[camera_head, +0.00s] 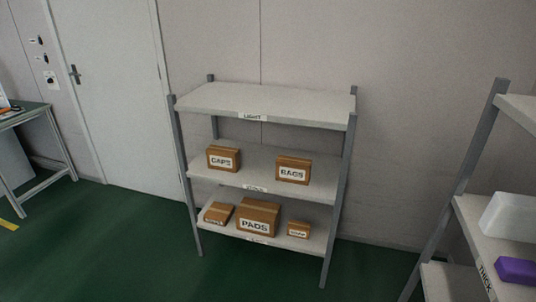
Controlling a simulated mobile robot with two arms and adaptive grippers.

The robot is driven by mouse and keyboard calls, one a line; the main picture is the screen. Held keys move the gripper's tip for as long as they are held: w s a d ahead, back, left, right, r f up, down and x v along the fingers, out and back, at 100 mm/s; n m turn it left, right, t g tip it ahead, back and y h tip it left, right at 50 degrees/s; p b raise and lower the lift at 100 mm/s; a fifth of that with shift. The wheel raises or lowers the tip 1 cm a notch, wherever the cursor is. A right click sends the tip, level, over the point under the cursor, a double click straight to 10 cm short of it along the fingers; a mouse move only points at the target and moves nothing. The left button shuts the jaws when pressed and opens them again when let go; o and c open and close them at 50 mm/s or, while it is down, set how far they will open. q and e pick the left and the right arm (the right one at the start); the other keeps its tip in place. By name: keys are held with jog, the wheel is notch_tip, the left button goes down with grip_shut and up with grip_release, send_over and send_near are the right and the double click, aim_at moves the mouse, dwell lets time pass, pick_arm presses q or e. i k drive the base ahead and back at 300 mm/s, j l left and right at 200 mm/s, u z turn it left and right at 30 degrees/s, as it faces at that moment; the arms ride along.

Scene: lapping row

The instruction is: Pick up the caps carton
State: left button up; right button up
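The caps carton (223,158) is a small brown box with a white label reading CAPS. It stands upright on the left part of the middle shelf (232,179) of a grey shelf rack. Its front faces me, and nothing covers it. A carton labelled BAGS (293,169) stands to its right on the same shelf, with a gap between them. Neither of my grippers shows in this view.
The rack's top shelf (270,100) is empty. Its bottom shelf holds a PADS carton (257,217) between two smaller cartons. Another rack (470,215) stands at the right, a table (38,110) at the left. Green floor (110,240) before the rack is clear.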

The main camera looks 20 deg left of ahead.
aim_at(219, 157)
jog(key=i+j+z, duration=0.2)
jog(key=j, duration=0.25)
jog(key=i+j+z, duration=0.2)
jog(key=j, duration=0.25)
jog(key=i+j+z, duration=0.2)
jog(key=j, duration=0.3)
jog(key=i+j+z, duration=0.2)
jog(key=j, duration=0.3)
jog(key=j+z, duration=0.25)
jog(key=j, duration=0.3)
